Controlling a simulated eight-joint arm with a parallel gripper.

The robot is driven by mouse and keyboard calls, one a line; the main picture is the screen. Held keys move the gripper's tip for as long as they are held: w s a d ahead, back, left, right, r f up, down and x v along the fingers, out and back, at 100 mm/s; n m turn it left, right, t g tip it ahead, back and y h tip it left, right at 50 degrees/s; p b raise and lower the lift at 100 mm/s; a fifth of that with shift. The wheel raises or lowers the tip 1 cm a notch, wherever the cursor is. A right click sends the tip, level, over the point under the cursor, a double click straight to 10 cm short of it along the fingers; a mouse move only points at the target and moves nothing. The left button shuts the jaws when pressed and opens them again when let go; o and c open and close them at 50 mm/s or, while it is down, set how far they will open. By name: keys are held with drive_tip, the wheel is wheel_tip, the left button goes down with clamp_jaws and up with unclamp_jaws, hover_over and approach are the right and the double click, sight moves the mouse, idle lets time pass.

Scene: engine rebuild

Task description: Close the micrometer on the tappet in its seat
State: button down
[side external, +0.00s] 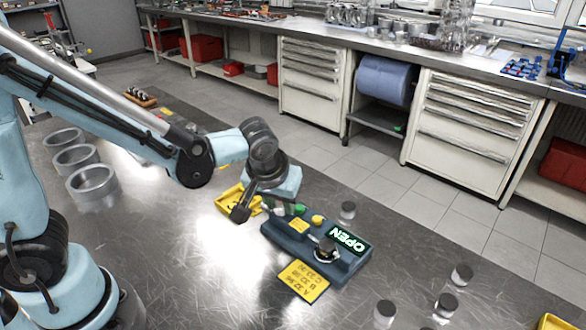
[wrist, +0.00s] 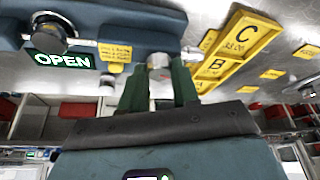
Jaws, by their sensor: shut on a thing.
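The micrometer (side external: 345,268) is a dark blue block on the steel bench, with a lit green "OPEN" display (side external: 348,240). It also shows along the top of the wrist view (wrist: 120,20). The tappet (wrist: 48,32), a dark-topped metal cylinder, sits in its seat beside the display. A metal spindle points at it from the right in the wrist view. My gripper (wrist: 158,84) is at the micrometer's far left end in the side view. Its green fingers are shut on a grey round part, seemingly the micrometer's thimble (wrist: 160,62). The fingers partly hide it.
A yellow tray (side external: 229,203) lies beside my gripper; the wrist view shows yellow slots lettered B and C (wrist: 240,42). A yellow value card (side external: 303,281) lies before the micrometer. Several loose dark-topped cylinders (side external: 446,304) stand at right. Three metal rings (side external: 92,183) stand left.

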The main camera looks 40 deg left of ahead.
drive_tip(key=shift+d+n+g+y, duration=0.1)
drive_tip(key=shift+n+g+y, duration=0.45)
drive_tip(key=shift+n, duration=1.45)
drive_tip(key=c, duration=0.8)
unclamp_jaws()
drive_tip(key=shift+y, duration=0.25)
drive_tip(key=v, duration=1.2)
drive_tip(key=shift+r, duration=0.1)
